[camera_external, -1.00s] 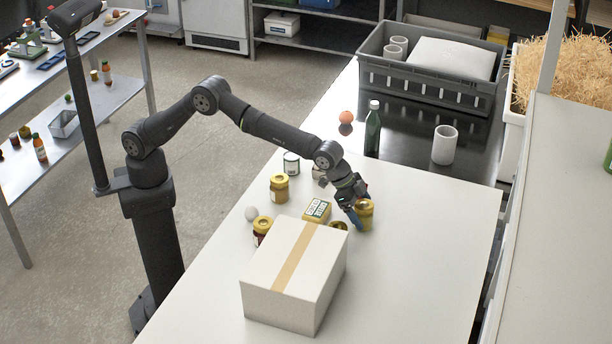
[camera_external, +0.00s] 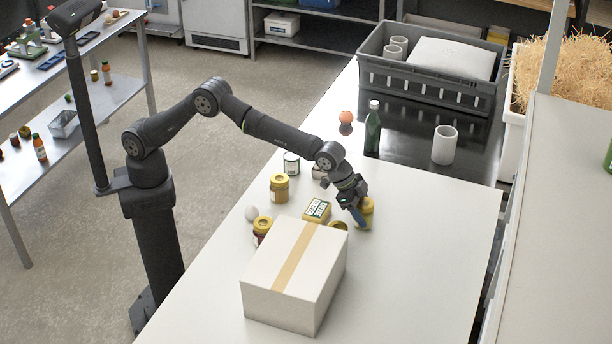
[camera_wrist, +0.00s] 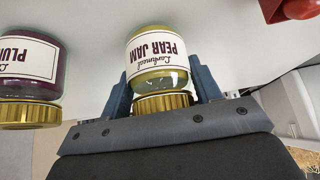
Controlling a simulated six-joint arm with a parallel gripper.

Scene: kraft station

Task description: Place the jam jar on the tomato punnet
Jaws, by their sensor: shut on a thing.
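My gripper (camera_external: 360,214) is low over the white table, right of the carton. In the wrist view its blue fingers (camera_wrist: 162,88) are shut on a pear jam jar (camera_wrist: 158,58), one on each side. The jar is yellow-green with a gold lid toward my palm and a white label that reads upside down. In the external view the jar (camera_external: 367,208) shows partly behind a finger; I cannot tell whether it touches the table. I cannot make out a tomato punnet. A red thing (camera_wrist: 292,10) is cut off at the wrist view's top right corner.
A plum jam jar (camera_wrist: 28,75) stands beside the held jar in the wrist view. A closed carton (camera_external: 310,265), a yellow jar (camera_external: 279,187), a yellow box (camera_external: 317,210) and a green bottle (camera_external: 373,130) are nearby. The table's right side is clear.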

